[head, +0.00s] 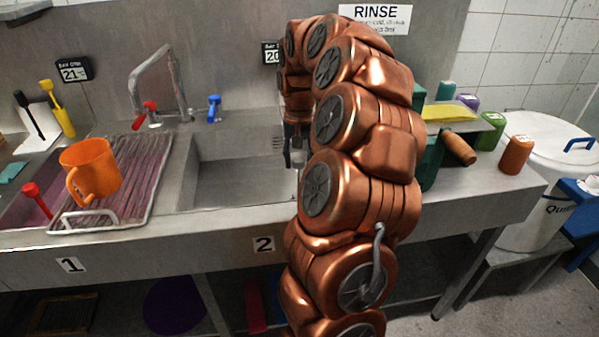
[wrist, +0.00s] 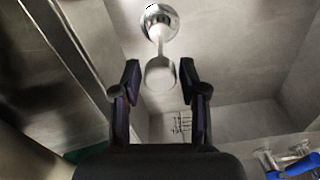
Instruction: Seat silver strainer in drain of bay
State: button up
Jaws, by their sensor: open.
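The silver strainer (wrist: 159,28) shows in the wrist view as a shiny round base on the grey floor of bay 2, with a stem rising to a flat, pale round knob (wrist: 160,74). It looks upright. No separate drain opening shows, so I cannot tell whether the base sits in the drain or on the floor. My gripper (wrist: 159,82) is open, with a dark finger on each side of the knob and a gap to each. In the head view my gripper (head: 294,158) is over the right part of the bay 2 basin (head: 235,170); my arm hides the strainer there.
Bay 1, at left, has a ribbed drying rack (head: 150,165) with an orange mug (head: 90,170). A faucet (head: 163,70) with red and blue handles stands behind. Right of my arm are coloured jars (head: 516,155) and a white lidded tub (head: 545,140). The basin's left part is clear.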

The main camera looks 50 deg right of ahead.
jog(key=shift+r+b, duration=0.4)
jog(key=shift+r, duration=2.8)
jog(key=shift+a, duration=0.2)
jog(key=s+a+n, duration=0.3)
jog(key=a, duration=0.7)
jog(key=s+a+n, duration=0.2)
jog(key=a+n, duration=0.1)
jog(key=a, duration=0.8)
jog(key=s+a+f+n+g, duration=0.1)
jog(key=s+a+f, duration=0.3)
jog(key=s, duration=0.5)
jog(key=s+a+f+n, duration=0.2)
jog(key=s+a+f, duration=0.3)
jog(key=s+a, duration=0.2)
jog(key=s, duration=0.2)
jog(key=shift+s+g, duration=0.35)
jog(key=shift+g, duration=0.05)
